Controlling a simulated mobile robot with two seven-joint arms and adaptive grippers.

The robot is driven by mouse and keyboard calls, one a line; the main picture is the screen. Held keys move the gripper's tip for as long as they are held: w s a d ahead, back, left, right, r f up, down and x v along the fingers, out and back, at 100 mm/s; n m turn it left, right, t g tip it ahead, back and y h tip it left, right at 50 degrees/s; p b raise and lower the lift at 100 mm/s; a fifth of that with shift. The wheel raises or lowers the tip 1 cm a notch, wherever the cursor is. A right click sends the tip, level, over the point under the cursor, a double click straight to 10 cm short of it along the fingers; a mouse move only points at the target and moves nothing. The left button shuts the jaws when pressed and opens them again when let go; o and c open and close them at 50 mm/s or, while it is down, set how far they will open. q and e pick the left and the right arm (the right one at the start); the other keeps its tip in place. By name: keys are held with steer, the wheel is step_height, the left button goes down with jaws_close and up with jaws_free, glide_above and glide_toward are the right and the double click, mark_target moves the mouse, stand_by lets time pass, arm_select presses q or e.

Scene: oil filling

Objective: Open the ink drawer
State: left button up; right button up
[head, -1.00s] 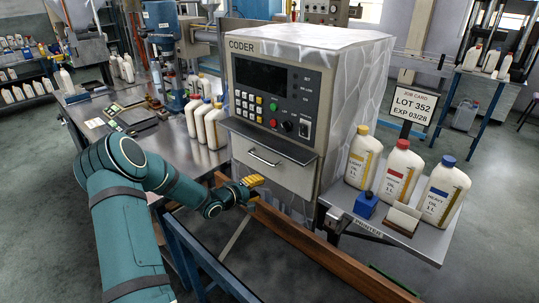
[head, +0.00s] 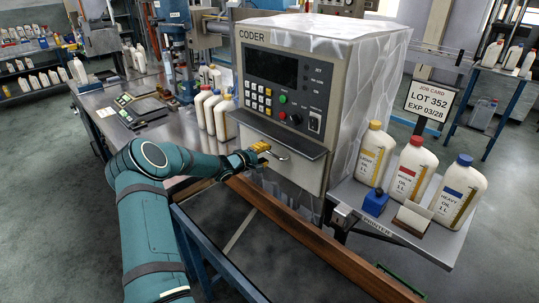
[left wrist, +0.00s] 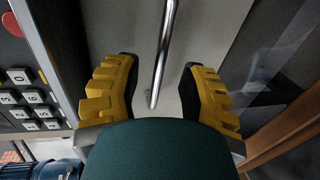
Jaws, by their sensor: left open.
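The ink drawer (head: 284,160) is the pale front panel low on the grey coder machine (head: 290,90), and it looks shut. Its metal bar handle (head: 278,155) shows at the drawer front; the left wrist view also shows this handle (left wrist: 163,55). My left gripper (head: 262,152) is at the left end of the handle. In the left wrist view its yellow fingers (left wrist: 160,88) are open, one on each side of the handle, with gaps between fingers and bar. My right gripper is not in view.
White bottles (head: 213,112) stand left of the coder. On the right shelf (head: 432,240) stand several labelled oil bottles (head: 408,170), a blue ink bottle (head: 375,201) and a small block (head: 412,218). A wooden rail (head: 300,240) runs below the drawer.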

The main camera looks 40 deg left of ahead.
arm_select(q)
steer(key=shift+x, duration=1.5)
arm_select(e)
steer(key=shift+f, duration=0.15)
arm_select(q)
jaws_close()
steer(key=shift+s, duration=0.1)
